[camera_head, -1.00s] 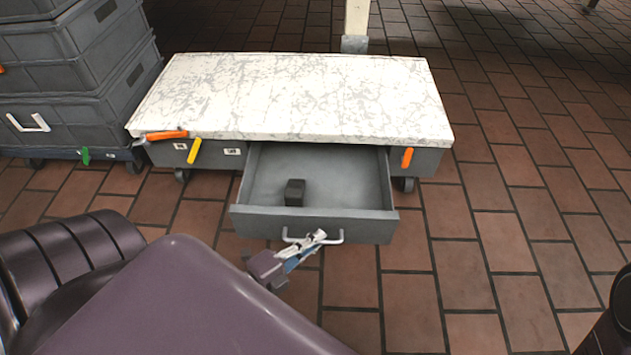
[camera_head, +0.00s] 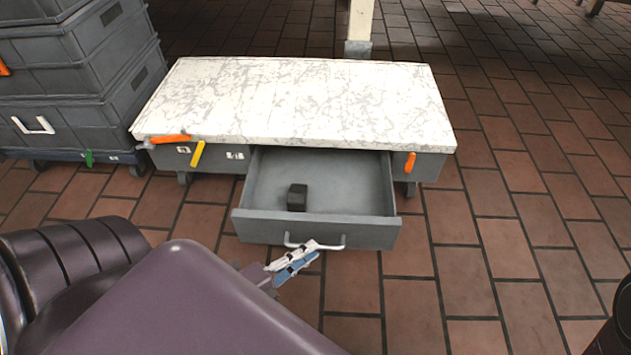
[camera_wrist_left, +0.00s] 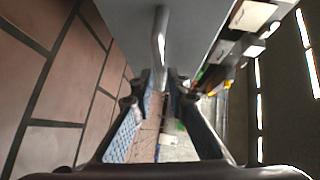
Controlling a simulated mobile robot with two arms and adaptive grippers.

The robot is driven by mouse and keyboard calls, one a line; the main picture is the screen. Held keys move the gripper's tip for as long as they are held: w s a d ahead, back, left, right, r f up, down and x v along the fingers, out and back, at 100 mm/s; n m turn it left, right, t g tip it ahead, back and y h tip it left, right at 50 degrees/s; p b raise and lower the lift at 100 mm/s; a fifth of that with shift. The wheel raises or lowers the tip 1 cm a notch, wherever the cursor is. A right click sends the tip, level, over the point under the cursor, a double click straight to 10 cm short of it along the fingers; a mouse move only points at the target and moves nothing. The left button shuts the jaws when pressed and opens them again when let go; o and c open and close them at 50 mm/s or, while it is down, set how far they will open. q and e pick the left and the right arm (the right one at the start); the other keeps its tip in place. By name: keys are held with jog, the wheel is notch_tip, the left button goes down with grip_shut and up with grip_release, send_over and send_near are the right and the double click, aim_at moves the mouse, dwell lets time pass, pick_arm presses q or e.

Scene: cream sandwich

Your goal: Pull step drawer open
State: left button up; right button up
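The grey step drawer (camera_head: 318,229) is pulled well out from under the white marbled step top (camera_head: 300,100). Its pale bar handle (camera_head: 334,244) is on the front panel; it also shows in the left wrist view (camera_wrist_left: 160,35). My left gripper (camera_head: 312,246) is at the handle's left-middle part, coming in from the lower left. Contact with the handle is unclear. My right gripper is out of view.
A small black block (camera_head: 297,198) lies inside the drawer. Grey stacked crates (camera_head: 75,85) stand at the left. Orange (camera_head: 410,162) and yellow (camera_head: 197,154) handles are on the step's front. The brick floor (camera_head: 480,270) right of the drawer is clear.

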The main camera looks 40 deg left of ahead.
pick_arm(q)
jog(key=v, duration=0.8)
jog(key=shift+s, duration=0.4)
jog(key=shift+w+r, duration=0.1)
jog(key=shift+r, duration=0.1)
